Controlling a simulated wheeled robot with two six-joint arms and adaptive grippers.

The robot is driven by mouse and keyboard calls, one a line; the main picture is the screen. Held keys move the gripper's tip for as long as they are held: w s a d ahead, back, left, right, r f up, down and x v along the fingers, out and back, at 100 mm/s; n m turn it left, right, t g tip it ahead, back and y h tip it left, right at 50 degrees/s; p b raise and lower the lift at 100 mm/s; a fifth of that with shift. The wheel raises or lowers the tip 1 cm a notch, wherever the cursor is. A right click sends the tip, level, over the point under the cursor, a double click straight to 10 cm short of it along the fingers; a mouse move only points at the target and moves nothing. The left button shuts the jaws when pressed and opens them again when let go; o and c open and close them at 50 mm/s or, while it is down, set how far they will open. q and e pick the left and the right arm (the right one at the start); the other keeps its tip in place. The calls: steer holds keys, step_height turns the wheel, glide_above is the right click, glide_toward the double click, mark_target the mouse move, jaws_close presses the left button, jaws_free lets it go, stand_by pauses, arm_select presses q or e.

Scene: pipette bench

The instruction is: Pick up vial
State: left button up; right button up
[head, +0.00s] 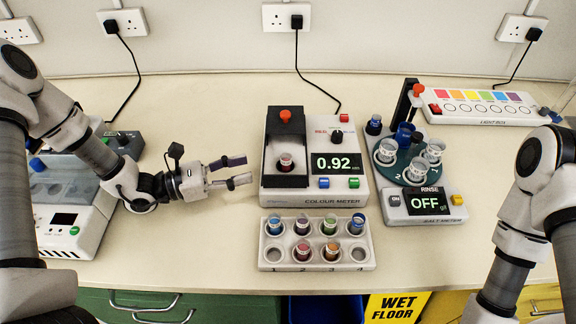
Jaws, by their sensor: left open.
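A white rack (315,263) in front of the colour meter holds several small vials with coloured contents. Its back row has a blue vial (274,226), a purple vial (302,226), a green vial (330,225) and another blue vial (357,224). Its front row has a dark red vial (303,251) and an orange-brown vial (331,251) between two empty end holes. One more dark red vial (286,163) stands in the colour meter's well. My left gripper (246,170) is open and empty, just left of the meter, its fingers pointing right. My right gripper is out of view.
The colour meter (360,192) reads 0.92. A light box (480,106) lies behind. A white machine (75,225) stands left. Bench between it and the rack is clear.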

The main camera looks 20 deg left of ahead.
mark_target(281, 161)
arm_select(q)
steer(key=b+x, duration=0.2)
steer(key=x, duration=0.3)
steer(key=shift+s+d+f, duration=0.1)
steer(key=shift+d+f, duration=0.05)
steer(key=b+x, duration=0.1)
steer(key=x, duration=0.5)
steer(key=shift+a, duration=0.25)
steer(key=c, duration=0.5)
steer(key=shift+d, duration=0.1)
jaws_close()
